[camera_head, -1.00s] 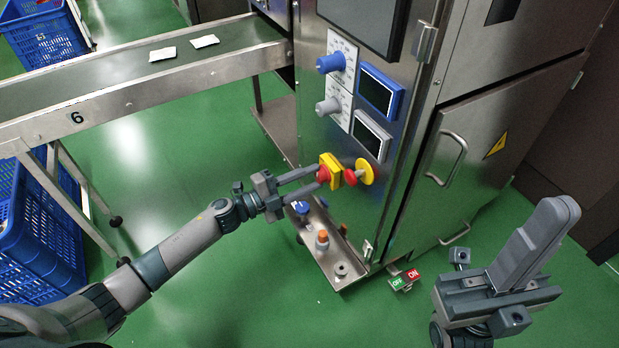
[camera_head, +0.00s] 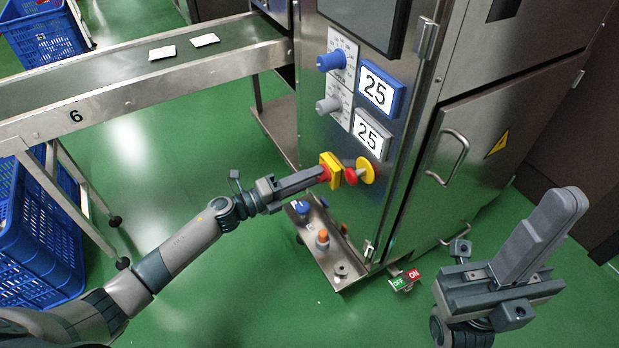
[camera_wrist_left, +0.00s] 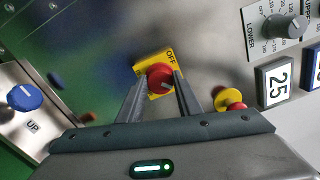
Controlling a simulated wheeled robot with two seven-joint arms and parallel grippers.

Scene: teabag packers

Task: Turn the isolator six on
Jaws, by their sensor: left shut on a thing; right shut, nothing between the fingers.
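The isolator is a red knob (camera_wrist_left: 160,76) on a square yellow plate (camera_head: 333,164) on the machine's steel side panel. The word OFF shows on the plate's upper edge in the wrist view, next to my finger. My left gripper (camera_head: 320,175) is shut on the red knob, its fingers (camera_wrist_left: 160,88) on either side of it. In the head view one finger hides much of the other. The two number displays, blue-framed (camera_head: 378,88) and grey-framed (camera_head: 371,135), are lit and read 25. My right gripper (camera_head: 553,215) is shut and empty at the lower right.
A red stop button (camera_head: 350,177) on a yellow disc sits just right of the isolator. Blue (camera_head: 331,62) and grey (camera_head: 327,105) dials are above. A conveyor (camera_head: 120,75) marked 6 carries two packets. A low shelf (camera_head: 345,283) juts out below.

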